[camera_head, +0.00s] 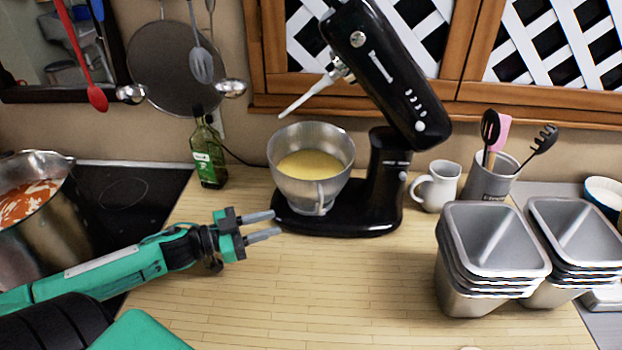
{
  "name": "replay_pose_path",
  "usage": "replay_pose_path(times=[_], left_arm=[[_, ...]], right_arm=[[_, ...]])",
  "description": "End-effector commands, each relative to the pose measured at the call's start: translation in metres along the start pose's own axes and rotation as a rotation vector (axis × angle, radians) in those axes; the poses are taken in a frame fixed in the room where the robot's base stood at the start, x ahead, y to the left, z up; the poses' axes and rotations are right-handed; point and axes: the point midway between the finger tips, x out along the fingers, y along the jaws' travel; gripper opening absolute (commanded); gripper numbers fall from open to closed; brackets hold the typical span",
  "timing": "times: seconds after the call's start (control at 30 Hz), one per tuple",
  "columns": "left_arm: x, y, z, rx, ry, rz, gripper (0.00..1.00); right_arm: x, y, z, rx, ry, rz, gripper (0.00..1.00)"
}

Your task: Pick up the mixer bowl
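The mixer bowl (328,191) is silver metal with yellow contents. It sits upright on the base of the black stand mixer (388,190), whose head (388,70) is tilted up with the whisk shaft above the bowl. A handle shows on the bowl's front side. My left gripper (269,225) is open and empty, its two grey fingers pointing right. In the picture it is just left of and below the bowl, apart from it. My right gripper is not in view.
A large pot (45,215) stands on the black stovetop at left. A green bottle (208,152) stands behind. A white jug (437,186), utensil crock (488,178) and stacked metal tins (490,255) are at right. The front middle of the wooden counter (330,290) is clear.

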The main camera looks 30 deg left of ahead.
Motion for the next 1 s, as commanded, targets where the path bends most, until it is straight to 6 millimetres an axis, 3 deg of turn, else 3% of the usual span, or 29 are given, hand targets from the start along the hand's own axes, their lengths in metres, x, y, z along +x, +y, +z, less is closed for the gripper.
replay_pose_path(times=[0.7,1.0], left_arm=[[0.067,-0.002,-0.003,0.001,0.004,-0.002,0.31],[0.083,-0.001,-0.001,0.000,0.001,0.000,0.31]], right_arm=[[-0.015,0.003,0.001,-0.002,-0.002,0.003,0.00],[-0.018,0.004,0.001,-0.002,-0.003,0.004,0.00]])
